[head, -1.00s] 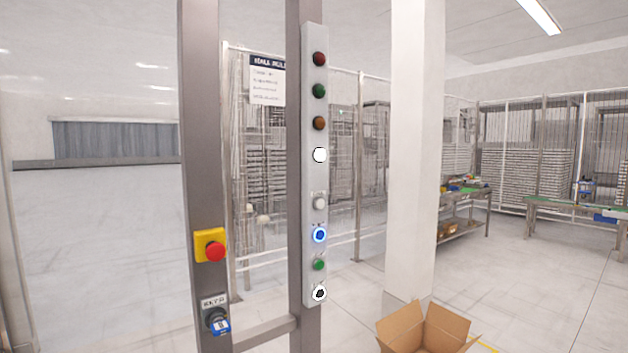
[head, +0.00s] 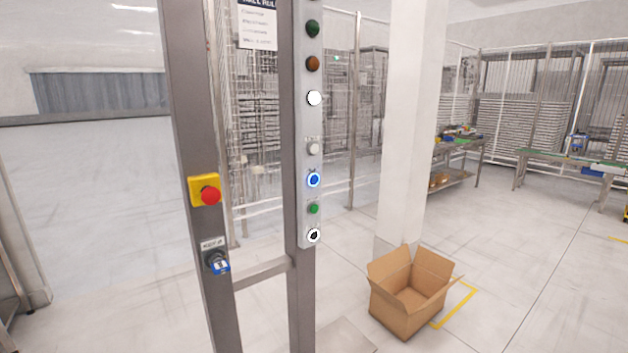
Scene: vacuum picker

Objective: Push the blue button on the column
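The panel is fixed to the front of a grey metal column (head: 302,290). A white button (head: 313,148) is directly above the blue one and a green button (head: 313,209) directly below it. Neither of my grippers shows in the head view, and nothing touches the blue button.
A red emergency stop on a yellow plate (head: 196,190) and a key switch (head: 215,262) sit on the left post, joined to the column by a crossbar (head: 263,273). An open cardboard box (head: 408,300) stands on the floor at right, before a white pillar (head: 405,130).

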